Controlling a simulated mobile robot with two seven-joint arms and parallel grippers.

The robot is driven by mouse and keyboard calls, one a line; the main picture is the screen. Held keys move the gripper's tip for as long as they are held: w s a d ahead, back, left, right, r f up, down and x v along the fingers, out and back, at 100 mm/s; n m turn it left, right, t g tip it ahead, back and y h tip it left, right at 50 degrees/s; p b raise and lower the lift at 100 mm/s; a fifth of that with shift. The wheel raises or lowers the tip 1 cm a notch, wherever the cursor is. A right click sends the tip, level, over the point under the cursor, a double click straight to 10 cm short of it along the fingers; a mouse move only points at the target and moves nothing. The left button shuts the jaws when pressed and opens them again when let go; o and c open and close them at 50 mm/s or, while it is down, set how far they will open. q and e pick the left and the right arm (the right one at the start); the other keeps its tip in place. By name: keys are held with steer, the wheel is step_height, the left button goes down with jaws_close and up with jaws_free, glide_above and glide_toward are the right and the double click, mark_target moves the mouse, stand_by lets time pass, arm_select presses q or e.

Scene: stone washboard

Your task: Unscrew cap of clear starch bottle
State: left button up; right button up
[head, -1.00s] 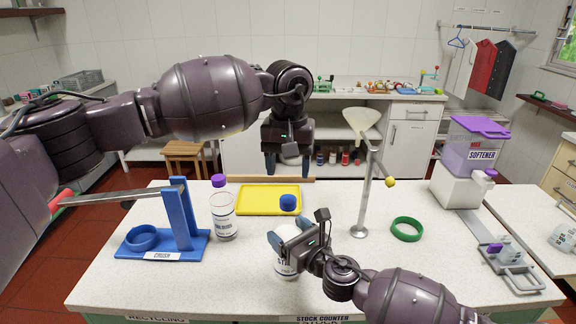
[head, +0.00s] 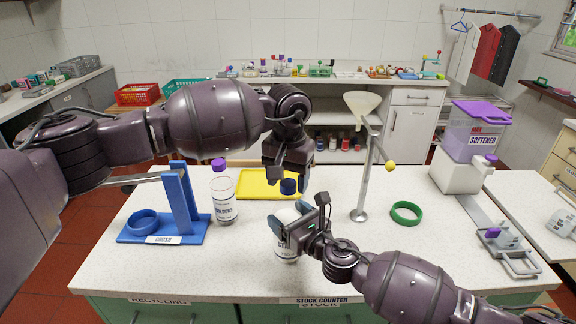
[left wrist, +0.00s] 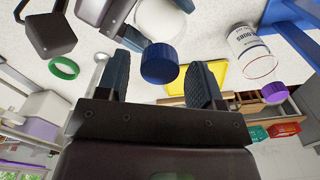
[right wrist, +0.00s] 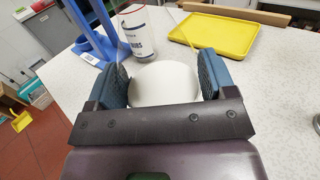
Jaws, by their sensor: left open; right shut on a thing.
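The starch bottle (head: 284,250) is whitish with a partly hidden "STAR…" label and stands upright on the counter. My right gripper (head: 290,226) is shut on its body; the right wrist view shows the pale bottle (right wrist: 165,84) between the fingers. A blue cap (head: 288,187) sits above the bottle; my right gripper hides the neck area, so I cannot tell how they join. My left gripper (head: 289,181) is open, pointing down with its fingers on either side of the cap. In the left wrist view the cap (left wrist: 160,63) lies between the fingers, with a gap at the right one.
A clear bottle with a purple cap (head: 224,196) stands to the left, beside a blue press (head: 184,205). A yellow tray (head: 258,190) lies behind. A metal stand (head: 366,180) with a funnel and a green ring (head: 405,213) are to the right. The front counter is clear.

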arm_select(q)
steer(key=shift+f, duration=0.35)
